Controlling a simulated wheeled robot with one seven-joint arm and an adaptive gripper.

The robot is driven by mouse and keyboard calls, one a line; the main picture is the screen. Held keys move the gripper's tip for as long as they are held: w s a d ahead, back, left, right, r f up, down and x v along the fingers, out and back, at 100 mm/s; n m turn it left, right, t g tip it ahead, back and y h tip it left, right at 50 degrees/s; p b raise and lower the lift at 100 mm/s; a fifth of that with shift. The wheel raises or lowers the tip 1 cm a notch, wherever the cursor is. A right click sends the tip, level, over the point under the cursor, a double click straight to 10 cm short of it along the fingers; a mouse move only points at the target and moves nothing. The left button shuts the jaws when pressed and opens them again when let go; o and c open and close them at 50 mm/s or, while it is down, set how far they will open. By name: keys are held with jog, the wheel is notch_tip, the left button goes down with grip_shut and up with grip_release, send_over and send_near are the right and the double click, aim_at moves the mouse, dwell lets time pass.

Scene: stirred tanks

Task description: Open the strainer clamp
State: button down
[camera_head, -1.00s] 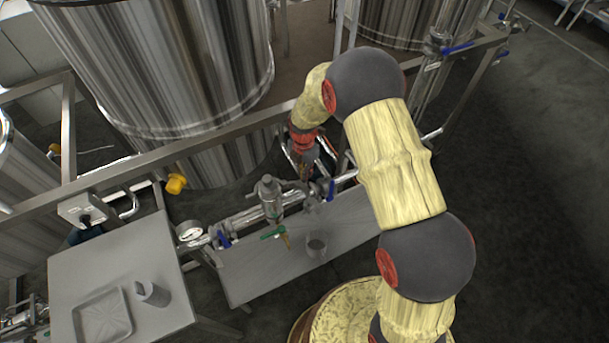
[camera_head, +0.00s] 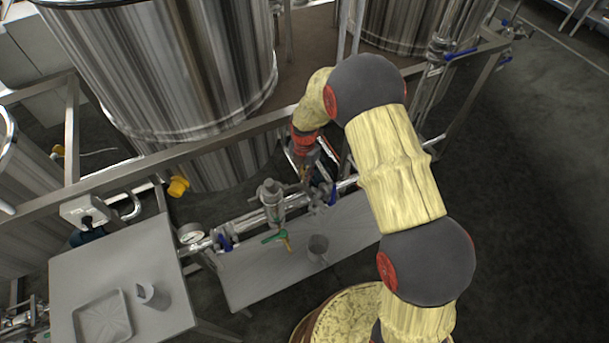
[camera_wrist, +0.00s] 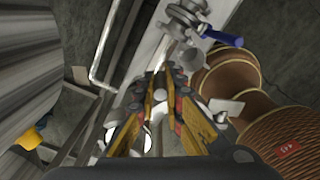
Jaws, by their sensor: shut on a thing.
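My gripper (camera_head: 306,172) reaches down to the pipe line on the right of the upright grey metal fitting (camera_head: 271,196). In the wrist view its yellow-and-black fingers (camera_wrist: 161,82) are closed in around a small grey metal part (camera_wrist: 159,96). This part seems to belong to the strainer clamp, but the fingers cover most of it and its shape is unclear. I cannot tell from these frames whether the clamp is open or closed.
A blue-handled valve (camera_wrist: 222,38) sits beyond the fingers in the wrist view. A green valve handle (camera_head: 274,237) and a grey cup (camera_head: 318,246) are near the line. A gauge (camera_head: 190,233) and a side table (camera_head: 180,305) are at left. A large tank (camera_head: 165,70) stands behind.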

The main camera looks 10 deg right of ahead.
jog(key=c, duration=1.9)
grip_release()
jog(key=shift+d, duration=0.1)
notch_tip(320, 180, up, 12)
